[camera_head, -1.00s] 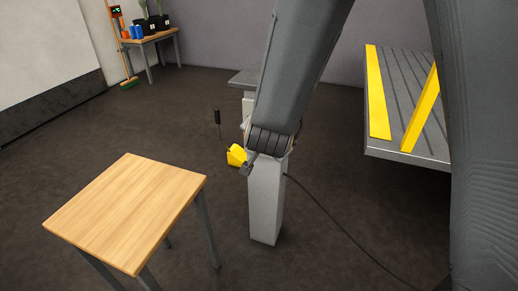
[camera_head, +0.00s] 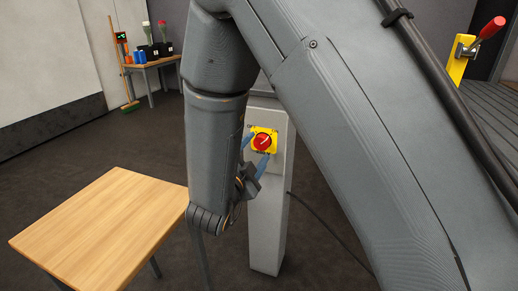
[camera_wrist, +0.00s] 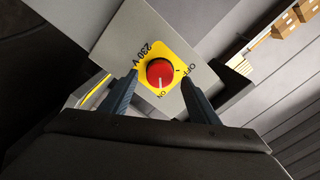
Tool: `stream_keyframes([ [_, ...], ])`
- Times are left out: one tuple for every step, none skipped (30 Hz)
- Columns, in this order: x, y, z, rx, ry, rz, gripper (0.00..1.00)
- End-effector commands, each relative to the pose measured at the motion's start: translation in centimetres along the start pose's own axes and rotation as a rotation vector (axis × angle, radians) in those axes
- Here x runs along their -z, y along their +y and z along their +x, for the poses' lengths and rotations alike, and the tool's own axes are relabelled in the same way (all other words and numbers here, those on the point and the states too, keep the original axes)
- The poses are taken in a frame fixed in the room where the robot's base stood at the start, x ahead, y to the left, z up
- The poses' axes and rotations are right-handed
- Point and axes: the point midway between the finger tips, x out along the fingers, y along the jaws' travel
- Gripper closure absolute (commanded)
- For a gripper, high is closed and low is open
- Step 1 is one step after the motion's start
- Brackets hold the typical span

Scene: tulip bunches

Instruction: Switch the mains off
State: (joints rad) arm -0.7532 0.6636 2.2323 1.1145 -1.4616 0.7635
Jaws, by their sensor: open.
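The mains switch is a red round knob (camera_head: 262,141) on a yellow plate (camera_head: 273,149), fixed to a grey post (camera_head: 268,225). In the wrist view the red knob (camera_wrist: 160,72) sits on the yellow plate (camera_wrist: 146,53), marked 230 V, OFF and ON. The white line on the knob points towards ON. My gripper (camera_wrist: 158,77) is open, with one blue-grey finger on each side of the knob and gaps visible. In the head view my gripper (camera_head: 256,153) is at the switch's front. Finger depth against the knob is hard to tell.
A wooden table (camera_head: 100,235) stands at front left, its top bare. A black cable (camera_head: 335,238) runs from the post across the floor. A red-handled lever (camera_head: 487,30) on a yellow bracket stands at right. Flower pots (camera_head: 164,48) and a broom (camera_head: 122,62) are at the back left.

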Motion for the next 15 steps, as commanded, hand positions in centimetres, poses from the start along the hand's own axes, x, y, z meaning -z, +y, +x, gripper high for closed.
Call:
stream_keyframes([
  [0.1,0.1,0.8,-0.001,0.003,0.001,0.45],
  [0.0,0.1,1.1,0.0,0.002,0.0,0.45],
  [0.0,0.1,1.5,-0.001,0.002,0.0,0.45],
  [0.0,0.1,1.8,-0.001,0.002,0.0,0.45],
  [0.0,0.1,2.0,-0.001,0.002,-0.001,0.45],
  [0.0,0.1,2.3,-0.001,0.0,-0.001,0.45],
  [0.0,0.0,2.4,0.0,0.0,-0.001,0.45],
  [0.0,0.0,2.5,0.0,-0.001,-0.001,0.45],
  [0.0,0.0,2.6,0.0,-0.001,-0.001,0.45],
  [0.0,0.0,2.6,0.0,-0.001,-0.002,0.45],
  [0.0,0.0,2.7,0.0,-0.001,-0.002,0.45],
  [0.0,0.0,2.7,0.0,-0.002,-0.002,0.45],
  [0.0,0.0,2.7,0.0,-0.002,-0.002,0.45],
  [0.0,0.0,2.7,0.0,-0.002,-0.002,0.45],
  [0.0,0.0,2.7,0.0,-0.002,-0.002,0.45],
])
